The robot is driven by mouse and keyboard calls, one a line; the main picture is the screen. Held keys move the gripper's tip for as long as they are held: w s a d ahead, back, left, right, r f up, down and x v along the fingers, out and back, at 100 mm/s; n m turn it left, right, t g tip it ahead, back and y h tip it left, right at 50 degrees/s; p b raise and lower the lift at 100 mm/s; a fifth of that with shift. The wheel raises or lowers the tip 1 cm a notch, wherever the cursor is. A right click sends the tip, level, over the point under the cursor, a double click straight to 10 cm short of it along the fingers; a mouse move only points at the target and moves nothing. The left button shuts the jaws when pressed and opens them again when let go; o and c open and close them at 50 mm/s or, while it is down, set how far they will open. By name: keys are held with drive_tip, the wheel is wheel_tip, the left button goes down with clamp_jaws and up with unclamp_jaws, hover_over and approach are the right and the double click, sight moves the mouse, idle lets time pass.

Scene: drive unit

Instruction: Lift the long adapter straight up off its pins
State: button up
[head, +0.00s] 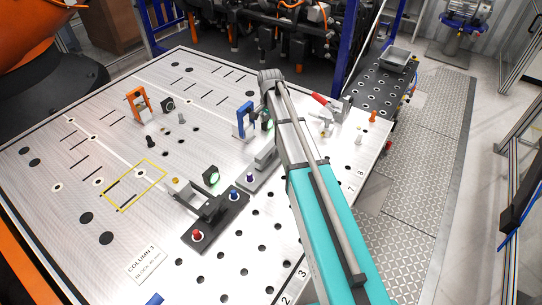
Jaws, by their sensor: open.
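A long grey bar-shaped part (265,156), which looks like the long adapter, lies on the perforated plate, partly behind my arm. A flat grey base shows under and beside it. Its far end and any pins under it are hidden, so I cannot tell how it is seated. My teal and grey arm reaches from the bottom right to a grey wrist joint above the plate. My gripper is hidden behind the arm, and I cannot see its fingers or any contact with the bar.
A blue bracket (244,123) stands left of my arm, an orange one (138,103) farther left. A red-handled clamp (324,105) stands to the right. The plate's left part is fairly open.

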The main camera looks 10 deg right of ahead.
sight(271, 144)
drive_tip(key=shift+f, duration=0.15)
wheel_tip(271, 144, down, 8)
drive_tip(key=b, duration=0.8)
drive_tip(key=shift+a+f, duration=0.1)
drive_tip(key=shift+b, duration=0.3)
drive_tip(key=shift+s+d+f+b, duration=0.1)
drive_tip(key=shift+f+b, duration=1.2)
drive_tip(key=shift+d+f+b, duration=0.1)
drive_tip(key=shift+f+b, duration=1.2)
drive_tip(key=shift+c, duration=0.3)
clamp_jaws()
